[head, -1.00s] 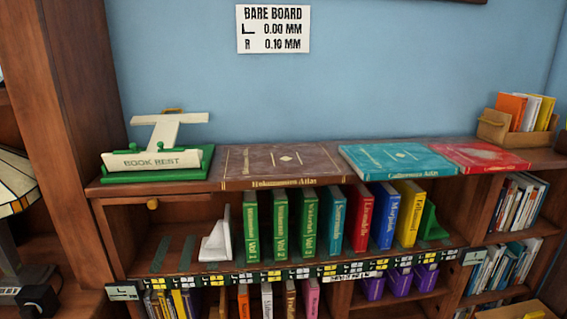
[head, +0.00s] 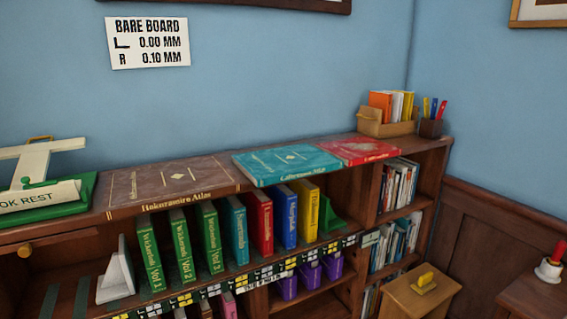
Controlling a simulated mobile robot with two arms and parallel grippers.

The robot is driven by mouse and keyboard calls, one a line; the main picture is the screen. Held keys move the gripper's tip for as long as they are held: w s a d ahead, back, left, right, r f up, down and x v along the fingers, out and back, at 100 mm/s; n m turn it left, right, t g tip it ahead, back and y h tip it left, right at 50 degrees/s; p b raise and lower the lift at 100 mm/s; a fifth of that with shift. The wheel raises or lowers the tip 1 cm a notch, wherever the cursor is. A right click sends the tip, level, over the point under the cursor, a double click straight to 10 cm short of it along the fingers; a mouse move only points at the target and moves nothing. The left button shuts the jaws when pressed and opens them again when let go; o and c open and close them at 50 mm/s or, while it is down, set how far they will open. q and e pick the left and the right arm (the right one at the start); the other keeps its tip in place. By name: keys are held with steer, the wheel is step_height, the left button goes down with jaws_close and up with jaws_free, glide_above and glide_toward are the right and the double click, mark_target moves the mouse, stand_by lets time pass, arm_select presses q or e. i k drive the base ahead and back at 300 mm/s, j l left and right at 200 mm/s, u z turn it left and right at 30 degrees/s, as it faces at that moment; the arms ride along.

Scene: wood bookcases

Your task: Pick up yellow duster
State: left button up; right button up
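The low box stands in front of the right end of the bookcase. Neither of my grippers is in view.
The bookcase (head: 445,146) carries flat atlases on top and upright books, a white bookend (head: 117,277) and a green bookend (head: 329,215) on its shelf. A green book rest (head: 60,200) stands at left. A wooden surface (head: 530,300) with a red-handled object (head: 551,264) is at lower right.

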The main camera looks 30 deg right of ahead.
mark_target(424, 284)
steer(key=z, duration=1.95)
